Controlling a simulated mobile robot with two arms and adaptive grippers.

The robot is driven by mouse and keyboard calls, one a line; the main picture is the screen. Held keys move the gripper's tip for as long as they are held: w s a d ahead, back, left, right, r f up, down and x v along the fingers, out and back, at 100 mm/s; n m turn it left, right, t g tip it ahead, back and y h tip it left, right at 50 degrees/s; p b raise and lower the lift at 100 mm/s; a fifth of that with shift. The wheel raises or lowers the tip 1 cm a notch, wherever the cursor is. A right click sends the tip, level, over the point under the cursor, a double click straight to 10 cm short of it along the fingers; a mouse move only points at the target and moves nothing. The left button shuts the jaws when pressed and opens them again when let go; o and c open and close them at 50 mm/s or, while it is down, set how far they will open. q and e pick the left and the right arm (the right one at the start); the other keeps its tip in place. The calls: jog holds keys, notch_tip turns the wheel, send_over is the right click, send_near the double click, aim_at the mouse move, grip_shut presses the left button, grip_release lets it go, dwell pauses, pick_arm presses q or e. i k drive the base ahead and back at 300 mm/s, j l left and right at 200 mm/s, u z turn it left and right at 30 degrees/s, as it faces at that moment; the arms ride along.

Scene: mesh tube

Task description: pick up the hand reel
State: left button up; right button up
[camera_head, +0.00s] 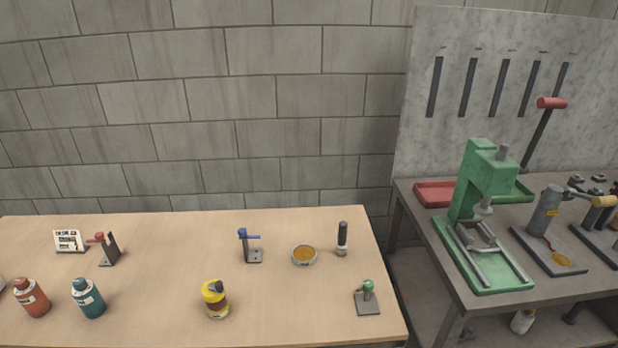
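No thing in view is clearly the hand reel. On the wooden table stand a blue-handled device on a dark bracket (250,247), a red-handled device on a dark bracket (107,248) and a small green-topped device on a grey plate (367,299). A yellow container with a dark top (215,300) stands near the table's front middle. I cannot tell which of these, if any, is the hand reel. Neither of my grippers is in view.
The wooden table (160,290) also holds a red bottle (32,297), a teal bottle (88,298), a white card (70,240), an amber-filled dish (304,255) and a black-handled cylinder (342,240). A grey workbench (450,270) with a green press (484,185) stands right, across a gap.

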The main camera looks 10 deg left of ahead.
aim_at(218, 305)
jog(key=u, duration=1.1)
